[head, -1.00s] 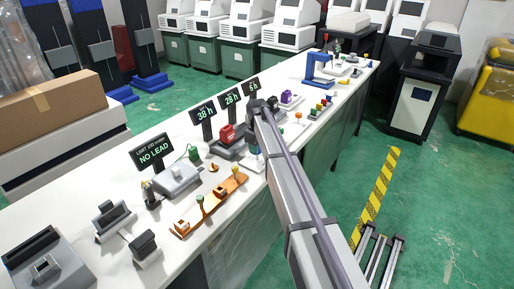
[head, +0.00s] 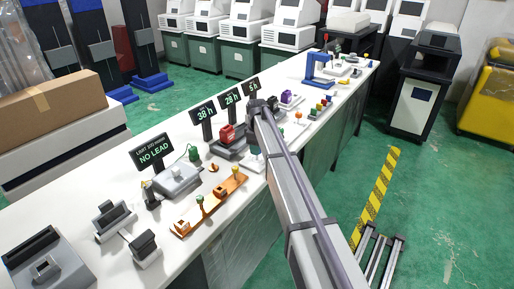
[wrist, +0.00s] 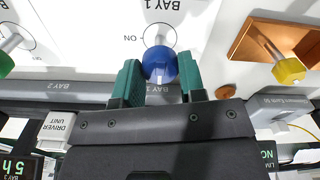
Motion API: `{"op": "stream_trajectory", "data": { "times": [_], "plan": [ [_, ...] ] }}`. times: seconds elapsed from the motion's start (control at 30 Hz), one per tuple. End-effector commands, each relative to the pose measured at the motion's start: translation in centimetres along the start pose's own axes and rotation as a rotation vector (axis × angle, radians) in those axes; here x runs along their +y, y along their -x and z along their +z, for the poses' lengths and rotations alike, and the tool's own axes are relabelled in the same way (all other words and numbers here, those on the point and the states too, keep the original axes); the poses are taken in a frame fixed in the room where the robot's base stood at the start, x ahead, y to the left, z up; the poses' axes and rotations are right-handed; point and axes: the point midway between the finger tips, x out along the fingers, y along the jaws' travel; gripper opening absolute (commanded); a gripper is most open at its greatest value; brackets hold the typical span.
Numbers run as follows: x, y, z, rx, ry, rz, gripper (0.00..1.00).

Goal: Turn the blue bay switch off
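In the wrist view, the blue ball knob (wrist: 160,66) of a switch sits on a pale shaft rising from a white panel. The panel carries upside-down "BAY 1" and "ON" lettering. My gripper (wrist: 160,78) has its two green fingers on either side of the blue knob, very close to it. I cannot tell whether both fingers touch it. The lever's foot is near the "ON" lettering. No "OFF" mark shows. In the head view, my gripper reaches over the white bench (head: 110,165) near the displays, and my arm hides the blue switch.
In the wrist view, a green knob (wrist: 5,64) stands left and a yellow knob (wrist: 289,70) on an orange mount stands right. In the head view, an orange rail (head: 210,205), a red device (head: 226,133) and a "NO LEAD" display (head: 155,153) stand close by.

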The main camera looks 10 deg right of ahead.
Motion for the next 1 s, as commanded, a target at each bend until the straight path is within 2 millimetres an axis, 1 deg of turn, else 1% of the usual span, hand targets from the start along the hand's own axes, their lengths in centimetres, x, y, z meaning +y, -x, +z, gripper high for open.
{"op": "stream_trajectory", "data": {
  "times": [0.03,0.27,0.47,0.57,0.67,0.77,0.9,1.0],
  "plan": [
    [-0.1,0.0,0.0,-0.001,0.001,-0.001,0.41],
    [0.0,0.0,0.0,0.000,0.000,0.000,0.63],
    [0.0,0.0,0.0,0.000,0.000,0.000,0.63],
    [0.0,0.5,0.0,0.000,0.000,0.000,0.63],
    [0.0,2.0,0.0,0.000,0.000,0.000,0.63],
    [0.0,4.2,0.0,0.000,0.000,0.000,0.63],
    [0.0,8.0,0.0,0.000,0.000,0.000,0.63],
    [0.0,10.1,0.0,0.000,0.000,0.000,0.63]
  ]
}}
